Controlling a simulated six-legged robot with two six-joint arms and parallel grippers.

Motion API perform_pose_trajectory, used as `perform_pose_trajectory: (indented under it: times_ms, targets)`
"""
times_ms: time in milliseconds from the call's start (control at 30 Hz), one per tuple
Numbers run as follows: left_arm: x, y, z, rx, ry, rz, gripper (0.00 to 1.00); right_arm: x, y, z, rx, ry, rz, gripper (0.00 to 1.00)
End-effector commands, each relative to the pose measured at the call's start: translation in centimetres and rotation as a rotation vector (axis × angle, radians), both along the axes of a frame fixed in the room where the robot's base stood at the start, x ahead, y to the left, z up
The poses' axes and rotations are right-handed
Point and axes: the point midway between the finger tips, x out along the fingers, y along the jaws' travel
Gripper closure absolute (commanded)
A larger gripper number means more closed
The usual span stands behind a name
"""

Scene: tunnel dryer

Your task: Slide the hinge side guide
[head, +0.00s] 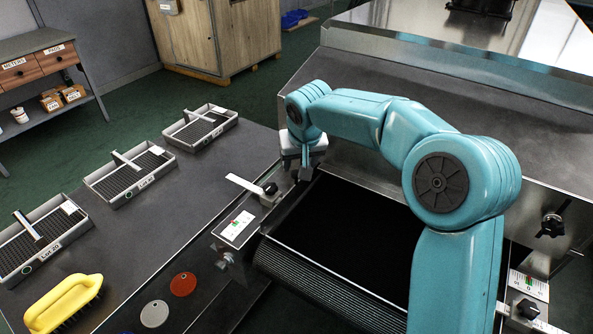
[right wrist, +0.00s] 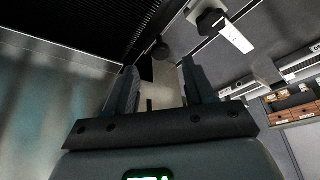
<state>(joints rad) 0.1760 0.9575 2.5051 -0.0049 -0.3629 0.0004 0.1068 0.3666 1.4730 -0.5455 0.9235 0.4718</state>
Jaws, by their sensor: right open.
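A side guide with a black knob (head: 270,188) and a pale flat bar (head: 245,185) stands at the left edge of the black belt (head: 340,225). The knob (right wrist: 210,20) and bar (right wrist: 235,38) also show in the right wrist view, beyond the fingers. A second knob (head: 528,310) with a scale stands at the belt's right edge. I cannot tell which side is the hinge side. My right gripper (head: 302,175) points down just right of the left knob, open. In the right wrist view its fingers (right wrist: 157,78) are apart; contact is unclear. My left gripper is out of view.
A scale plate (head: 238,228) sits left of the belt. Several trays (head: 130,175), a yellow brush (head: 62,303) and red (head: 183,284) and grey (head: 154,314) discs lie on the left bench. A steel housing (head: 400,95) rises behind the belt.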

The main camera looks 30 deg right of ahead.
Motion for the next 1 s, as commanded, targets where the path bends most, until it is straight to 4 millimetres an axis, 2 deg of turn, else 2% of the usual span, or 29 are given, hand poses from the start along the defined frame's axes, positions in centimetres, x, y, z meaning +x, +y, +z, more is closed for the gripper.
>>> perform_pose_trajectory:
  times_ms: [33,100,233,400,633,667,800,833,1000]
  targets:
    - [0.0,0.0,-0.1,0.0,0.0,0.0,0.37,0.4,-0.2,-1.2,0.001,0.005,0.001,0.46]
    - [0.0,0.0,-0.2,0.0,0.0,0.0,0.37,0.9,-0.4,-2.4,0.0,0.005,-0.001,0.46]
    - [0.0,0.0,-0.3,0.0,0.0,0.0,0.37,1.7,-0.7,-3.9,0.0,0.002,0.001,0.46]
    - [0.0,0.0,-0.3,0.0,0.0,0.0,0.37,2.2,-0.8,-4.8,-0.001,0.001,0.001,0.46]
    - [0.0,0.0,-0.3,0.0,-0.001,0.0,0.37,2.3,-0.8,-4.8,0.0,0.0,0.001,0.46]
    - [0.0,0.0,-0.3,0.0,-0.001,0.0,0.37,2.3,-0.8,-4.8,0.0,0.0,0.001,0.49]
    - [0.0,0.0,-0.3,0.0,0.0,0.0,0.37,2.3,-0.8,-4.8,0.0,0.0,0.001,0.95]
    - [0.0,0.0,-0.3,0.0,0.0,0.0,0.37,2.3,-0.8,-4.8,0.0,0.0,0.001,1.0]
    - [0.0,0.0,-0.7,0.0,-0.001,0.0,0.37,1.9,-1.0,-4.9,-0.001,-0.001,0.0,1.0]
